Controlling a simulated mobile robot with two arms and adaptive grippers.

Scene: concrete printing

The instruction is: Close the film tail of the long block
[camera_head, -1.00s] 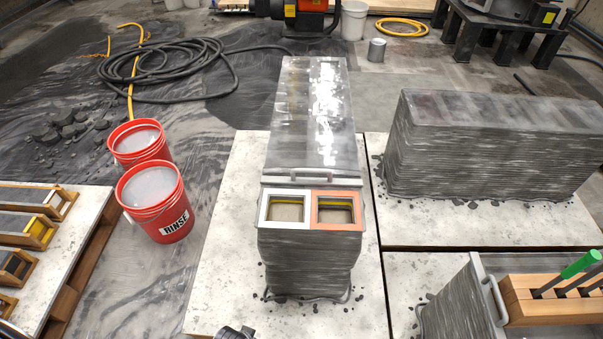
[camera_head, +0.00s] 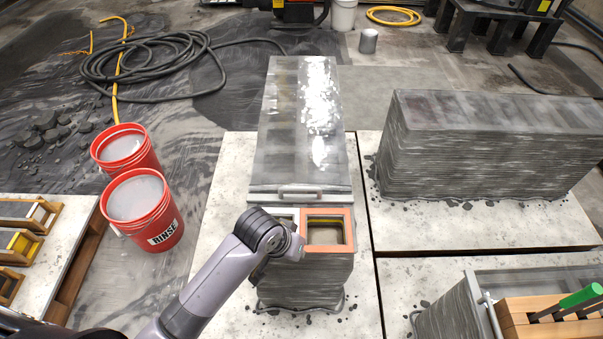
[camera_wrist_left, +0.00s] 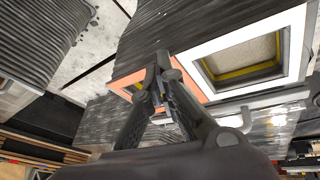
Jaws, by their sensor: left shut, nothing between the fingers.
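A long layered grey block (camera_head: 300,282) stands in the middle of the head view. Glossy clear film (camera_head: 300,120) covers most of its top, up to a pale bar with a handle (camera_head: 300,194) across the near end. An orange frame (camera_head: 328,248) and a white frame lie side by side on the near end, in front of the bar. My left arm covers most of the white frame in the head view. In the left wrist view, my left gripper (camera_wrist_left: 161,62) is shut and empty, its tips in front of the orange frame beside the white frame (camera_wrist_left: 295,60). Contact is unclear.
Red rinse buckets (camera_head: 143,205) stand left of the block. Another layered block (camera_head: 490,150) stands on the right. A wooden tool holder (camera_head: 550,313) with a green handle is at the lower right. A black hose (camera_head: 150,70) lies at the back left.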

